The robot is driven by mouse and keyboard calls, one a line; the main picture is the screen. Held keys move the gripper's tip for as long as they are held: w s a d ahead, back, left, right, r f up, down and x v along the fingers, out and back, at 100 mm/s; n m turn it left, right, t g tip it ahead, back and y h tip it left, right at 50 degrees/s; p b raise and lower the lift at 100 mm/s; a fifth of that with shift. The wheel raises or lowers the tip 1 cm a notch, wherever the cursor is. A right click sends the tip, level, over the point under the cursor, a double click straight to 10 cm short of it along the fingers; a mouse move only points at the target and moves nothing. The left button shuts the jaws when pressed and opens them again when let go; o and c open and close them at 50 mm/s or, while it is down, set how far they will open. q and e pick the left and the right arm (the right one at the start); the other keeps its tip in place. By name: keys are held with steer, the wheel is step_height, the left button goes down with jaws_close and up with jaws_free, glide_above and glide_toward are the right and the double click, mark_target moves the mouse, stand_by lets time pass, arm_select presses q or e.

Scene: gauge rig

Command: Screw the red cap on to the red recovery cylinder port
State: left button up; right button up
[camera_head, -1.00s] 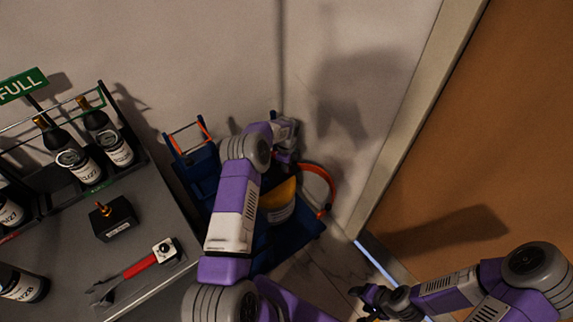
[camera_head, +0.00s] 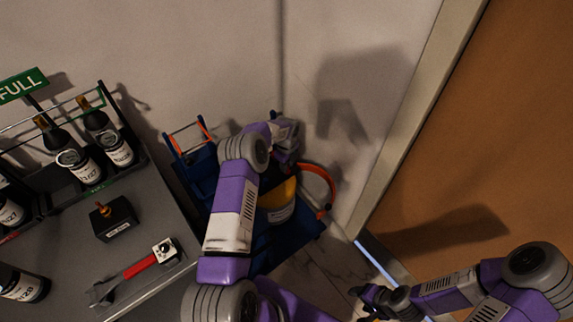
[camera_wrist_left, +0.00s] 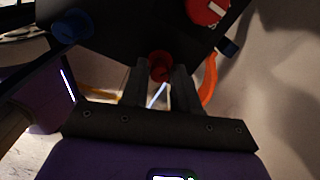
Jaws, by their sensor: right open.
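In the left wrist view the two dark fingers of my left gripper (camera_wrist_left: 160,80) flank a small round red piece, which looks like the red cap (camera_wrist_left: 160,66). The fingers look closed on its sides. It lies against the edge of a dark body; whether it sits on the port I cannot tell. In the head view my left gripper (camera_head: 287,152) is above the recovery cylinder (camera_head: 280,207), which has a yellow top and a pale label. My arm partly hides it, and the red port is not distinguishable there. My right gripper (camera_head: 368,302) is open, low at the right, away from the cylinder.
A red knob (camera_wrist_left: 205,10) and a blue knob (camera_wrist_left: 72,25) are near the left gripper. An orange hose (camera_head: 328,188) loops right of the cylinder. A blue cart (camera_head: 205,170) is against the wall. A grey bench (camera_head: 155,215) with bottles and a red-handled tool stands left.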

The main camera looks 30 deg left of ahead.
arm_select(q)
steer(key=shift+o, duration=0.6)
steer(key=o, duration=0.5)
step_height(320, 180, up, 8)
steer(key=p, duration=0.2)
steer(key=shift+f+p, duration=0.2)
steer(key=shift+p, duration=0.1)
steer(key=s+d+f+n+h+p, duration=0.2)
steer(key=s+d+n, duration=0.35)
steer(key=d, duration=0.35)
steer(key=s+d+f+n+h+p, duration=0.2)
steer(key=s+d+f+n, duration=0.15)
steer(key=s+d, duration=0.45)
steer(key=s+d+r+n+p, duration=0.1)
steer(key=s+d+n, duration=0.1)
steer(key=s+n, duration=0.2)
steer(key=s+d+r+n+p, duration=0.1)
steer(key=s+d+r+n, duration=0.1)
steer(key=s, duration=0.5)
steer(key=s+d+r+n, duration=0.2)
steer(key=s+d+n, duration=0.2)
steer(key=s+n, duration=0.2)
steer(key=shift+s+d+n+t+p, duration=0.1)
steer(key=shift+n+t+p, duration=0.2)
steer(key=shift+n+p, duration=0.1)
